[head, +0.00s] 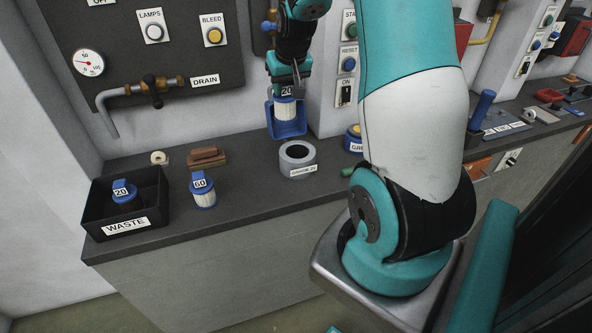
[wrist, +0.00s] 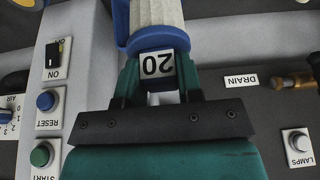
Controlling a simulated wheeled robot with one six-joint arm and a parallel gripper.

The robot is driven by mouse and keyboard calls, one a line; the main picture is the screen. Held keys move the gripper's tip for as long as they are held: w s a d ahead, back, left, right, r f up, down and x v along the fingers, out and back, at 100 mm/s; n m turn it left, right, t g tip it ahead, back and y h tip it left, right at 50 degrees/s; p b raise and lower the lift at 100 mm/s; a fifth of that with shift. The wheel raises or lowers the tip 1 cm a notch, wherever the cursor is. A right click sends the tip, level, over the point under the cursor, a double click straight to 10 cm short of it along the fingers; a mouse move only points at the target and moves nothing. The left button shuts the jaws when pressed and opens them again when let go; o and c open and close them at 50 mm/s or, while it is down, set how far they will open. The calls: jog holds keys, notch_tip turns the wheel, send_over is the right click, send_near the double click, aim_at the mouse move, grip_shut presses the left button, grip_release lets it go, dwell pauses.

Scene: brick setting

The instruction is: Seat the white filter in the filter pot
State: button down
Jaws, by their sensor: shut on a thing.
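My gripper (head: 285,84) is shut on the blue cap of a white filter (head: 285,109) marked 20. The filter hangs upright, in front of or inside a blue open holder (head: 289,131) at the wall; I cannot tell which. In the wrist view, the fingers clasp the cap beside its 20 label, and the white pleated body (wrist: 156,12) runs out of the picture. A grey round pot (head: 296,168) with a dark open top stands on the bench, below and slightly right of the filter; its label is too small to read surely.
A filter marked 60 (head: 203,191) stands on the bench. A black WASTE box (head: 152,195) at left holds a blue-capped piece marked 20 (head: 123,191). Brown blocks (head: 207,157) and a tape roll (head: 159,158) lie behind. A drain pipe (head: 108,116) juts from the wall panel.

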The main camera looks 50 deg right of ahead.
jog(key=s+d+r, duration=0.2)
jog(key=d, duration=0.1)
jog(key=p, duration=0.3)
send_near(298, 140)
jog(key=a, duration=0.3)
jog(key=shift+m, duration=0.4)
jog(key=shift+d+f+p, duration=0.1)
jog(key=shift+f+p, duration=0.2)
jog(key=shift+f, duration=1)
jog(key=shift+d+f+p, duration=0.15)
jog(key=shift+f+p, duration=0.15)
jog(key=shift+f, duration=1)
jog(key=c, duration=0.8)
grip_release()
